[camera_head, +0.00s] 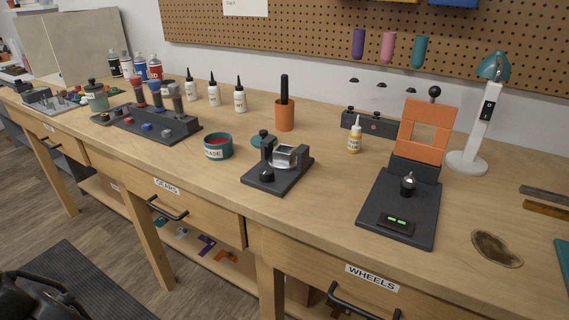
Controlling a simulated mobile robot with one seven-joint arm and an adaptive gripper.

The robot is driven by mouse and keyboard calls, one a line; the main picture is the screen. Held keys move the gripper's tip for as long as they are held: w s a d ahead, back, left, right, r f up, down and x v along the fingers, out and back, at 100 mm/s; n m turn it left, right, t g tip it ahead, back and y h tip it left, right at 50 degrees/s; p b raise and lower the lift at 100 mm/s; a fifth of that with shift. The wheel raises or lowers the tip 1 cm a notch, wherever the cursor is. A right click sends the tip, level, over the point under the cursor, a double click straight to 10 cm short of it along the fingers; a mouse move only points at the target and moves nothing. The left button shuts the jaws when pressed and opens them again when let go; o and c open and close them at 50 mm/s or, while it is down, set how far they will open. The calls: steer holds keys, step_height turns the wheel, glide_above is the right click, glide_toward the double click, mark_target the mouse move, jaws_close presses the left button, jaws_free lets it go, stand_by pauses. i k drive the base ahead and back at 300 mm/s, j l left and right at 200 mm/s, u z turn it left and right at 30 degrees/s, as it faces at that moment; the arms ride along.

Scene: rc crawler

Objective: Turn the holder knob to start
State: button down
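A dark fixture (270,186) with a metal cylinder clamped in its bracket stands near the front edge of the bench. A small knob (268,176) sits low on its front, and a taller black post knob (263,134) stands at its back left. To the right, a dark base (368,211) carries an upright orange frame (406,146), a dark round knob (408,184) and a small display with green lights (397,220). I cannot tell which knob is the holder knob. My gripper is not in view; a dark part at the lower left corner is likely mine.
A teal grease tub (217,148), an orange cup (285,115) with a black-handled tool and a small yellow bottle (354,137) stand around the fixtures. A white lamp (480,130) stands at right. Drawer handles (362,301) stick out below the bench edge.

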mark_target(266, 174)
steer(key=i+j, duration=0.15)
steer(key=j, duration=0.2)
steer(key=i+j, duration=0.15)
steer(key=j, duration=0.15)
steer(key=i+j, duration=0.15)
steer(key=j, duration=0.2)
steer(key=i+j, duration=0.15)
steer(key=j, duration=0.2)
steer(key=i+j, duration=0.15)
steer(key=j, duration=0.2)
steer(key=u, duration=0.05)
